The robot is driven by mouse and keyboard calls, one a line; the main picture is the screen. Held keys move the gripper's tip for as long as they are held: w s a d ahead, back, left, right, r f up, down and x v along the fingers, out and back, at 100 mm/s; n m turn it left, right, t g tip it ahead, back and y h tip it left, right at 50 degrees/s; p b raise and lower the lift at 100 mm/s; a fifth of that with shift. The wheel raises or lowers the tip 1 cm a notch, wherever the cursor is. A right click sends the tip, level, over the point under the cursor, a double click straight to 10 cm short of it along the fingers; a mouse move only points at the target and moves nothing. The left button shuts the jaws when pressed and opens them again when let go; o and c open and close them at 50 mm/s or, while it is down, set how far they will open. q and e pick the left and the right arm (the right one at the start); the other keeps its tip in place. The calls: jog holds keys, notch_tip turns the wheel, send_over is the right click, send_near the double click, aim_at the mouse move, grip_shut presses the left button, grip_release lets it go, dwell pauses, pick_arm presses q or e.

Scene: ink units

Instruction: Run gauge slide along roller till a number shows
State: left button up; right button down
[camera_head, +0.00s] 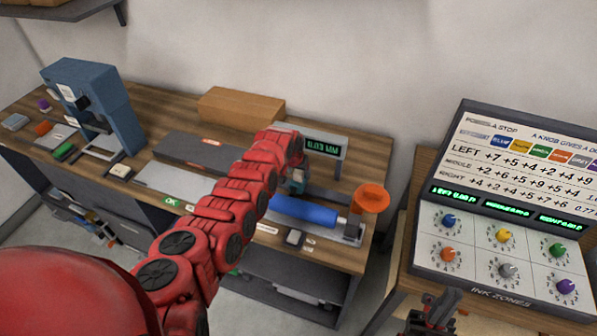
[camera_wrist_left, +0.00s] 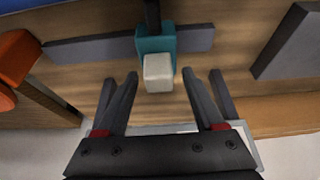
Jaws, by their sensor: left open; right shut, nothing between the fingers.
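The blue roller (camera_head: 305,212) lies on the wooden bench in the head view, and a blue edge shows at the top of the left wrist view. In the left wrist view, the teal slide (camera_wrist_left: 153,44) with a cream knob (camera_wrist_left: 158,74) is on a grey rail (camera_wrist_left: 85,48). My left gripper (camera_wrist_left: 160,77) is open, its fingers either side of the knob with gaps. In the head view my red arm hides it. My right gripper (camera_head: 433,312) is shut and empty.
A cardboard box (camera_head: 241,105) is behind. A blue press (camera_head: 95,100) stands at the left. A panel with coloured knobs and a chart (camera_head: 515,190) is on the right table.

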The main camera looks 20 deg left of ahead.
pick_arm(q)
grip_shut()
dwell(0.3)
dwell(1.1)
